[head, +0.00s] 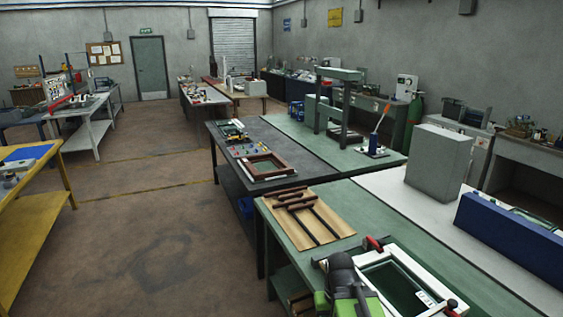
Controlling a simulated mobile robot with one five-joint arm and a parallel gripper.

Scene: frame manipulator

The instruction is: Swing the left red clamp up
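A white rectangular frame (401,262) lies on the green-topped bench at the bottom right, around a dark green panel (392,285). A red clamp (373,243) with black parts sits at the frame's far edge, its red handle lying low and tilted. A dark knob (452,304) with a little red by it shows at the frame's near right corner; its shape is too small to tell. I see no gripper fingers. A dark grey and bright green body (343,275) covers the frame's left side; I cannot tell whether it is part of my arm.
A wooden board (305,222) with dark brown bars lies left of the frame on the same bench. A grey cabinet (438,163) and a long blue case (512,232) stand to the right on a white top. The floor (150,220) left of the bench is clear.

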